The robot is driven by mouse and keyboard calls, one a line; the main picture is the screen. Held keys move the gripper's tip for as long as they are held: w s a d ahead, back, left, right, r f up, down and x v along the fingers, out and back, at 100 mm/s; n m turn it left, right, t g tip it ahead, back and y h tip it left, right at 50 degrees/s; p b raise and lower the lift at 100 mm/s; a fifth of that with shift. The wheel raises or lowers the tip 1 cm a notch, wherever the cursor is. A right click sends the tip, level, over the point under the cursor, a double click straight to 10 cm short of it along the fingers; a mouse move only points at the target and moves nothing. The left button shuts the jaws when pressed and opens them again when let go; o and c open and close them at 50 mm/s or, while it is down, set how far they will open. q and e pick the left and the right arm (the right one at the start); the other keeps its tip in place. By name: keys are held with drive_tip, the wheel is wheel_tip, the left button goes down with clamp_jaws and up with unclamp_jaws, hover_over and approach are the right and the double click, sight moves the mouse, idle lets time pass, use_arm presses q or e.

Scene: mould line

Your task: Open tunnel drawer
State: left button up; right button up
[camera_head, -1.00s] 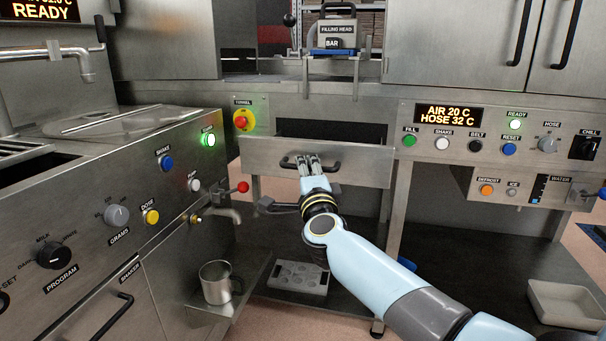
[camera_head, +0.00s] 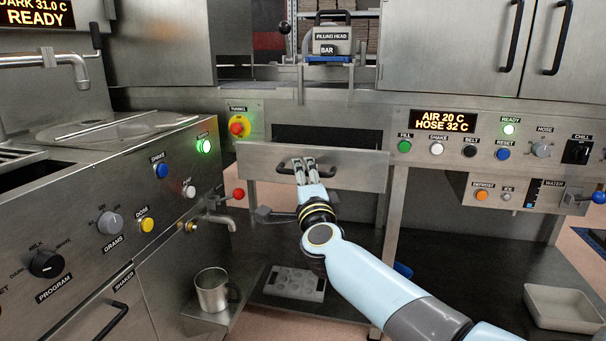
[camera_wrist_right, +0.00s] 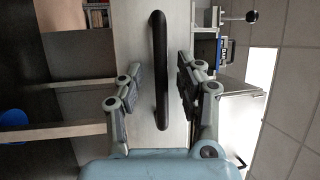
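The tunnel drawer (camera_head: 355,174) has a plain steel front with a black bar handle (camera_head: 322,171), below the TUNNEL label and a dark slot. In the right wrist view the handle (camera_wrist_right: 160,70) stands between the two fingers of my right gripper (camera_wrist_right: 159,76), with a gap on each side. The fingers are open and hold nothing. Whether the drawer stands slightly out cannot be told. My left gripper is not in view.
A red-knobbed lever (camera_head: 239,194) and tap are at the lower left. A steel mug (camera_head: 211,290) and a mould (camera_head: 294,283) stand below. The control panel (camera_head: 460,149) is to the right.

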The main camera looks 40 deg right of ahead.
drive_tip(key=v, duration=1.1)
drive_tip(key=s+a+f+n+g+y, duration=0.15)
drive_tip(key=s+f+n, duration=0.3)
drive_tip(key=f, duration=0.65)
drive_tip(key=s+a+f+n+g+y, duration=0.15)
drive_tip(key=s+f+n+y, duration=0.35)
drive_tip(key=f, duration=0.6)
drive_tip(key=s+f+n+g, duration=0.3)
drive_tip(key=s+f, duration=0.3)
drive_tip(key=f, duration=0.5)
drive_tip(key=s+f+n+g, duration=0.3)
drive_tip(key=s+f, duration=0.3)
drive_tip(key=s, duration=0.5)
drive_tip(key=s+f+n+g+y, duration=0.1)
drive_tip(key=s+f+n+g, duration=0.3)
drive_tip(key=s, duration=0.8)
drive_tip(key=s+f+n+g, duration=0.3)
drive_tip(key=s+f, duration=0.5)
drive_tip(key=s, duration=0.4)
drive_tip(key=shift+a+g+y, duration=0.15)
drive_tip(key=shift+g+y, duration=0.2)
drive_tip(key=shift+g, duration=0.35)
drive_tip(key=shift+n, duration=0.25)
